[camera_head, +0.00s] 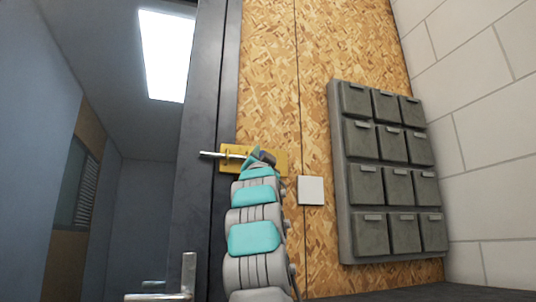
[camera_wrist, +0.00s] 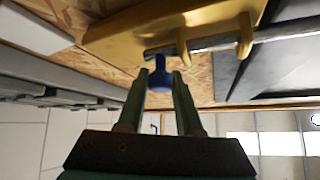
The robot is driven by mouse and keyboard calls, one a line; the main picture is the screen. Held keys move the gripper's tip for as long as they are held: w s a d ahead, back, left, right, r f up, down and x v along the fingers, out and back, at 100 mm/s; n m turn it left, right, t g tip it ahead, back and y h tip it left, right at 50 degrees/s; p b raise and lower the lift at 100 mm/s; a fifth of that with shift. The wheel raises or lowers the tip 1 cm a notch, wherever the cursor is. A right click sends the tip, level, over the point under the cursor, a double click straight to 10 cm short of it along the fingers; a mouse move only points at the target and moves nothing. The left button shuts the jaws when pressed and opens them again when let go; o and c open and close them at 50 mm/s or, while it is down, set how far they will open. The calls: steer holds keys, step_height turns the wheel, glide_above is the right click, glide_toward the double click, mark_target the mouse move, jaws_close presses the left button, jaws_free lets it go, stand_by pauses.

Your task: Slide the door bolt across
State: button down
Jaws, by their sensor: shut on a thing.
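The door bolt has a yellow mounting plate (camera_head: 282,160), also in the wrist view (camera_wrist: 120,32), fixed to the wood-chip panel. Its metal rod (camera_head: 210,154) runs through yellow loops and sticks out left of the plate, in front of the dark upright frame; in the wrist view the rod (camera_wrist: 278,32) points right. A blue knob (camera_wrist: 159,82) hangs from the rod's end. My gripper (camera_wrist: 160,77) has its two green fingers on either side of the knob, shut on it. In the head view my gripper (camera_head: 262,157) is at the plate and hides its middle.
A dark metal frame (camera_head: 202,130) stands left of the panel, with a lever handle (camera_head: 188,275) low down. A white switch plate (camera_head: 311,190) and a grey rack of boxes (camera_head: 372,184) are on the right. A blue-grey room shows at the left.

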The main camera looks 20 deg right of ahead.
steer(key=shift+a, duration=0.2)
steer(key=c, duration=0.6)
jaws_free()
steer(key=shift+a, duration=0.1)
steer(key=shift+s+f, duration=0.1)
steer(key=shift+s, duration=0.05)
steer(key=b+v, duration=0.3)
steer(key=v, duration=0.4)
steer(key=shift+s+a+f, duration=0.1)
steer(key=shift+s+f, duration=0.1)
steer(key=shift+s, duration=0.1)
